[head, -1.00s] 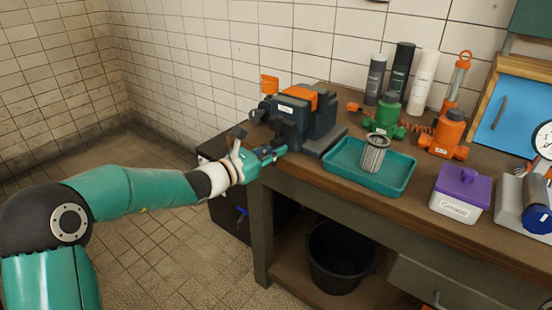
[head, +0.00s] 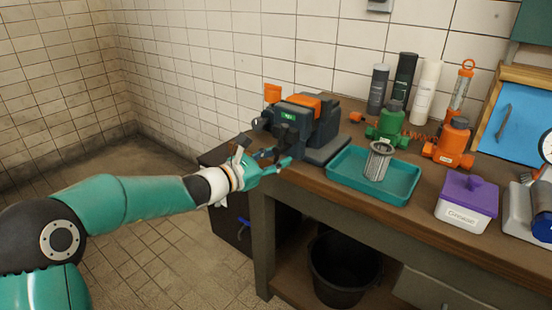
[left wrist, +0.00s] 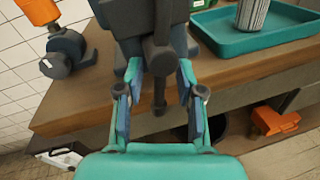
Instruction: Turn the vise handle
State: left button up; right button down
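The dark blue-grey vise (head: 312,128), with an orange top, stands at the left end of the workbench. A small label on it (head: 287,115) is lit green. In the left wrist view its dark handle bar (left wrist: 160,92) hangs roughly upright below the round screw end (left wrist: 159,58). My left gripper (head: 275,158) is at the front of the vise, level with the bench edge. In the left wrist view the left gripper (left wrist: 160,82) has its fingers apart, one on each side of the bar, with visible gaps. The handle is partly hidden by my gripper in the head view. My right gripper is out of view.
A teal tray (head: 345,184) with a metal filter (head: 379,160) lies right of the vise. Green (head: 391,122) and orange (head: 453,142) fittings and a purple-lidded box (head: 467,201) stand further right. A black bucket (head: 343,265) is below. Open floor lies left of the bench.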

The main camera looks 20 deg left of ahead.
pick_arm(q)
jog(key=v, duration=1.1)
jog(key=shift+s+a, duration=0.15)
jog(key=shift+s, duration=0.2)
